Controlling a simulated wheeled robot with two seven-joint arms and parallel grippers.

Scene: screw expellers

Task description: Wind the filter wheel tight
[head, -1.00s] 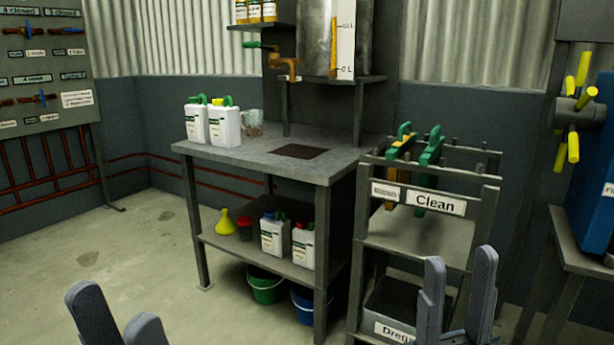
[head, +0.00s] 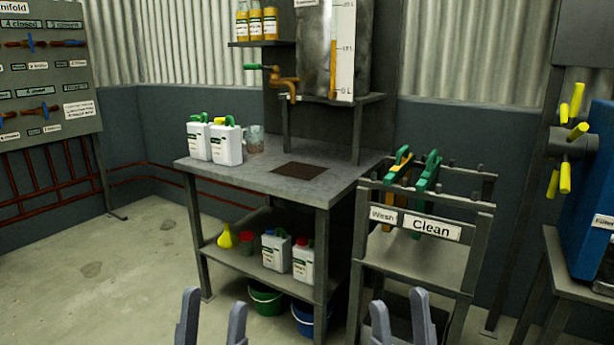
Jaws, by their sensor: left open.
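The filter wheel (head: 571,143) is at the right edge of the head view, a grey hub with several yellow handles. It sits on the side of a blue filter unit (head: 592,215), which is cut off by the picture edge. My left gripper (head: 212,318) is open and empty at the bottom, in front of the bench. My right gripper (head: 403,318) is open and empty at the bottom, in front of the rack. Both grippers are well apart from the wheel, to its lower left.
A grey bench (head: 250,183) holds white jugs (head: 226,145) and a glass. A rack (head: 395,250) with "Wash" and "Clean" labels and green and yellow plates stands between bench and filter. A tank with a tap (head: 285,80) is behind. Open floor (head: 120,270) lies at left.

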